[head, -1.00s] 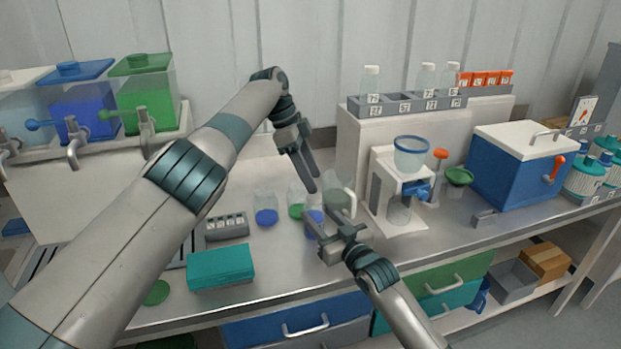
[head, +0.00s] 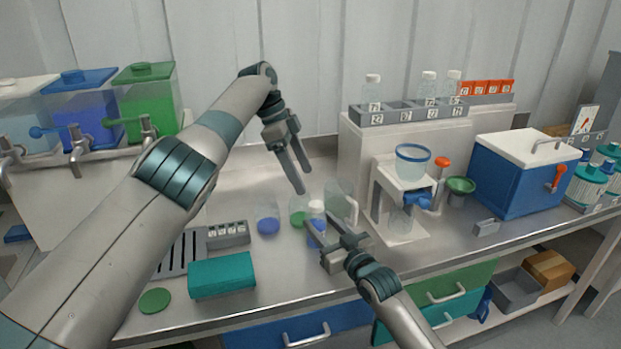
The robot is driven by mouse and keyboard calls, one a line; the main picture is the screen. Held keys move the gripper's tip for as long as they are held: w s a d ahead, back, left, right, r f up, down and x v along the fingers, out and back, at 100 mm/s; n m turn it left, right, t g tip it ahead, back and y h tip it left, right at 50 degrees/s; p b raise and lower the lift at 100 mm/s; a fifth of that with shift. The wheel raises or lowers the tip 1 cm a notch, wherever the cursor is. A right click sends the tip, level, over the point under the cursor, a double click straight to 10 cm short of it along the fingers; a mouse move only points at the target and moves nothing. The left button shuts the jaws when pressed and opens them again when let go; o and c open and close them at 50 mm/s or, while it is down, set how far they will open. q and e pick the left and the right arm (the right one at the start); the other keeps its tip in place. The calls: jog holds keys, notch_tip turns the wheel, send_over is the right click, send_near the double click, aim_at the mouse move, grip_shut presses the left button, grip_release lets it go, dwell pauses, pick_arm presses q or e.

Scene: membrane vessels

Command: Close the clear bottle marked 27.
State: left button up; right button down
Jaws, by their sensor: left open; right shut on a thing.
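A small clear bottle (head: 316,226) with blue contents stands at the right gripper; a pale white top, apparently its cap, shows on its neck. I cannot read a number on it. My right gripper (head: 325,243) is shut on this bottle, low over the bench, and hides part of it. My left gripper (head: 301,190) is open, pointing down, with its fingertips just above and left of the pale top, seemingly apart from it.
Clear vessels with blue (head: 268,226) and green (head: 298,219) contents stand just left, and a clear vessel (head: 338,200) behind. A filter stand (head: 400,200) is right. A teal box (head: 222,275) lies front left. A rack (head: 405,113) holds capped bottles.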

jog(key=shift+a, duration=0.1)
pick_arm(q)
jog(key=w+a, duration=0.1)
jog(key=a, duration=0.9)
jog(key=shift+w+a, duration=0.1)
pick_arm(e)
jog(key=shift+f, duration=0.1)
pick_arm(q)
jog(key=shift+f, duration=0.1)
pick_arm(e)
jog(key=c, duration=0.9)
grip_release()
pick_arm(q)
notch_tip(320, 180, down, 2)
jog(key=shift+f+b, duration=0.25)
jog(key=shift+b, duration=1)
pick_arm(e)
jog(key=v, duration=1.7)
jog(key=shift+d, duration=0.2)
jog(key=shift+s, duration=0.1)
